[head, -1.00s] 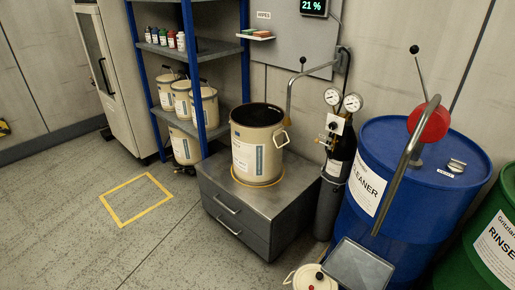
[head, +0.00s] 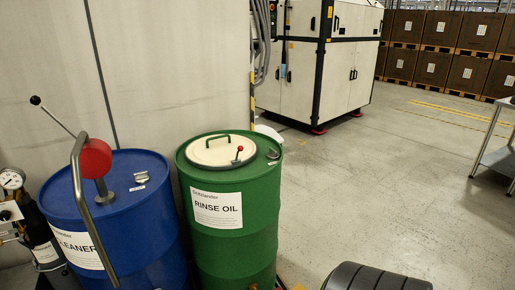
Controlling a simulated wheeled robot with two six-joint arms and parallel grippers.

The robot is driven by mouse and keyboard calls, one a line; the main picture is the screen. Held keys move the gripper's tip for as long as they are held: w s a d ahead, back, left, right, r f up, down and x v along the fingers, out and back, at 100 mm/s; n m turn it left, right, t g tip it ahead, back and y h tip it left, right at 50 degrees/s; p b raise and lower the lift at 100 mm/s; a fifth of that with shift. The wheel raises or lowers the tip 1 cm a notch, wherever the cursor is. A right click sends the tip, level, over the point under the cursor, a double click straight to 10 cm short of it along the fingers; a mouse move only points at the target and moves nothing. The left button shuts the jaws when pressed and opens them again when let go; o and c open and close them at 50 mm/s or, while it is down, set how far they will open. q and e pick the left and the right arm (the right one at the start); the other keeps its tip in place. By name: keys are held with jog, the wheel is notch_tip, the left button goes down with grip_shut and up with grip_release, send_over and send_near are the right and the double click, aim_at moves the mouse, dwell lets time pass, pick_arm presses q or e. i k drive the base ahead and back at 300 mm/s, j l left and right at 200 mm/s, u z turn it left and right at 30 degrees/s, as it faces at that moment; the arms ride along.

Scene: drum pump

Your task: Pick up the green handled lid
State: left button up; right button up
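The lid (head: 214,153) is a round cream disc with a green bar handle (head: 218,138) across its back part and a small red-knobbed lever (head: 238,155) near its front right. It lies flat on top of the green drum (head: 235,240) labelled RINSE OIL, in the middle of the head view. Nothing covers the lid or its handle. Neither of my grippers shows in the head view.
The blue drum (head: 155,235) with a red-headed pump (head: 94,158) and bent pipe stands close left of the green drum. A dark ribbed rounded object (head: 375,278) is at the bottom edge. A table (head: 495,150) stands far right. Open floor (head: 360,190) lies right of the drums.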

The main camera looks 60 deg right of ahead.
aim_at(214, 152)
jog(key=z, duration=1.5)
jog(key=u, duration=0.15)
